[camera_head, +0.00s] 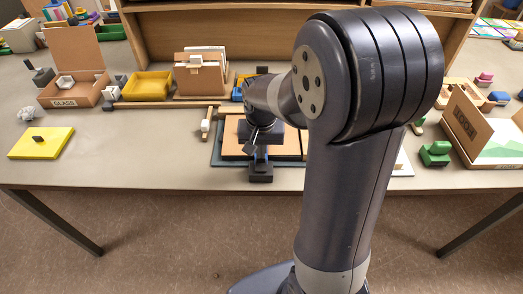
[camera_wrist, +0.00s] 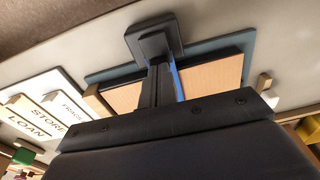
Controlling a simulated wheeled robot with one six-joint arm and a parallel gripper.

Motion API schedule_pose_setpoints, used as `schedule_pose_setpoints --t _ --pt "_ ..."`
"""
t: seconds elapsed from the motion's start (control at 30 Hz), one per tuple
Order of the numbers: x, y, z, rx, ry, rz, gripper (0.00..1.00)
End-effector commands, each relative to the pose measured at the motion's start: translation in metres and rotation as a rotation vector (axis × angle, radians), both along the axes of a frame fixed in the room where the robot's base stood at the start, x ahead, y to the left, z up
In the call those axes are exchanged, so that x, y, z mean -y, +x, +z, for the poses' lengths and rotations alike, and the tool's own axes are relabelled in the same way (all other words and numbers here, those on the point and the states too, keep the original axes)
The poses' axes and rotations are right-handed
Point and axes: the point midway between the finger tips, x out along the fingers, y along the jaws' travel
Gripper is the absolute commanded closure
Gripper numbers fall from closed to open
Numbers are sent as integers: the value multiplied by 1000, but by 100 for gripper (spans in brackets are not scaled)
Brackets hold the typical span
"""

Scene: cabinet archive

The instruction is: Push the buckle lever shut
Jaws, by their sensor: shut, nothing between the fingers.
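A flat case or folder with tan panels (camera_wrist: 213,82) lies on a dark teal board (camera_head: 218,155) near the table's front edge, partly hidden by my arm. A dark block (camera_head: 261,174) stands at the front edge of the board; it shows in the wrist view as a black square piece (camera_wrist: 150,37). I cannot tell whether this is the buckle or its lever. A narrow blue strip (camera_wrist: 179,82) runs beside my fingers. My gripper (camera_wrist: 158,84) is shut and empty, close over the board's front side. Whether it touches the dark block is unclear.
A yellow tray (camera_head: 148,85), a box marked GLASS (camera_head: 70,102) and a yellow board with a dark knob (camera_head: 40,143) are on the left. A green block (camera_head: 435,154) is on the right. Cards marked STORE and LOAN (camera_wrist: 35,118) lie beside the board.

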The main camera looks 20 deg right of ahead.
Motion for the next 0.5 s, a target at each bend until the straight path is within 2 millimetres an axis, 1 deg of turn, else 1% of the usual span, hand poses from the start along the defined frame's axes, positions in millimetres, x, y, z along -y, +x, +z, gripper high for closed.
schedule_pose_setpoints --t 0.03,0.17,0.27,0.5 --pt "1 -6 -17 -26 -2 0 100" --pt "1 -6 -15 -26 -2 0 100" --pt "1 -6 -8 -26 -2 0 100" --pt "1 -6 23 -24 -3 0 100"
